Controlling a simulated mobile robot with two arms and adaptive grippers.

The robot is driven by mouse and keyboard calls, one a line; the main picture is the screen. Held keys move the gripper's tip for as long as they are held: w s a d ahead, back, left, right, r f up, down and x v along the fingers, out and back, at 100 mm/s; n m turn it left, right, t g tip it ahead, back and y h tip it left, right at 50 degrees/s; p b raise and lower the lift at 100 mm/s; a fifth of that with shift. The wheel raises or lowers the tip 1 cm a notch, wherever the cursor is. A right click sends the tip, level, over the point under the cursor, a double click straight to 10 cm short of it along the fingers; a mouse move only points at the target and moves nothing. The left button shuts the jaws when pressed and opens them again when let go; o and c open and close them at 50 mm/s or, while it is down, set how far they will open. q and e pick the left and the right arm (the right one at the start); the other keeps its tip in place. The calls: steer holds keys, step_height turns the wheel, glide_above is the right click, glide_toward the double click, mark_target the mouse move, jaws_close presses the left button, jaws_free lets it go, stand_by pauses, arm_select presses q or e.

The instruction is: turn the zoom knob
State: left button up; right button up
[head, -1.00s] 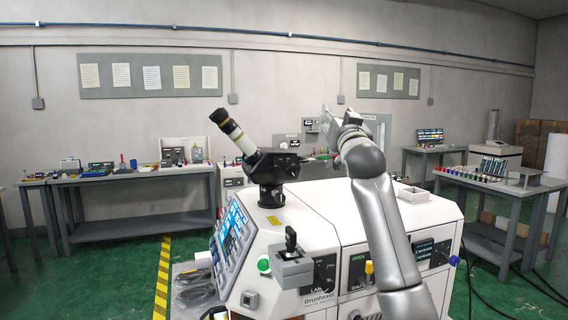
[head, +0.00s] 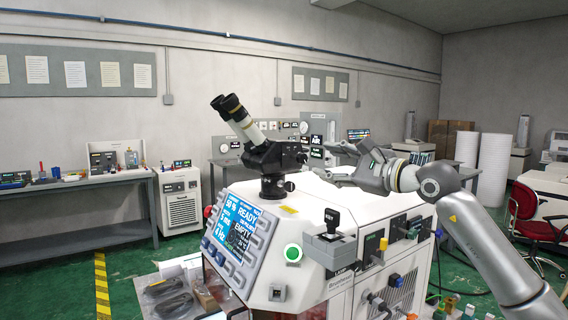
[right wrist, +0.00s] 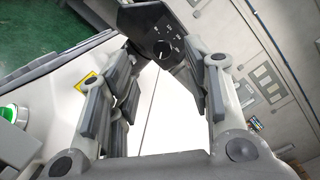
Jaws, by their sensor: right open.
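The black microscope (head: 270,155) with angled twin eyepieces stands on top of the white machine. In the right wrist view its dark face (right wrist: 150,25) carries a round black zoom knob (right wrist: 162,50) with white marks around it. My right gripper (head: 328,162) is open and empty, a short way right of the microscope head and pointing at it. In the right wrist view the knob shows between and beyond the open fingers (right wrist: 163,72), apart from them. The knob is too small to make out surely in the head view. My left gripper is not seen.
Benches stand along the back wall. The air above the machine top is mostly clear.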

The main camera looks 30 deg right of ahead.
mark_target(305, 159)
steer(key=shift+h, duration=0.3)
steer(key=w+p, duration=0.3)
steer(key=w, duration=0.1)
steer(key=shift+w+d+p, duration=0.2)
steer(key=shift+w+p, duration=0.05)
steer(key=shift+p, duration=0.15)
steer(key=w+p, duration=0.1)
steer(key=w, duration=0.1)
steer(key=w+a+p, duration=0.1)
steer(key=w, duration=0.2)
steer(key=shift+a+f+p, duration=0.1)
steer(key=shift+a+p, duration=0.1)
steer(key=shift+p, duration=0.15)
steer(key=shift+w+f, duration=0.15)
steer(key=shift+w, duration=0.3)
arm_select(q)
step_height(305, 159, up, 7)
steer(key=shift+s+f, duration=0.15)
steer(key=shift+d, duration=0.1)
arm_select(e)
jaws_close()
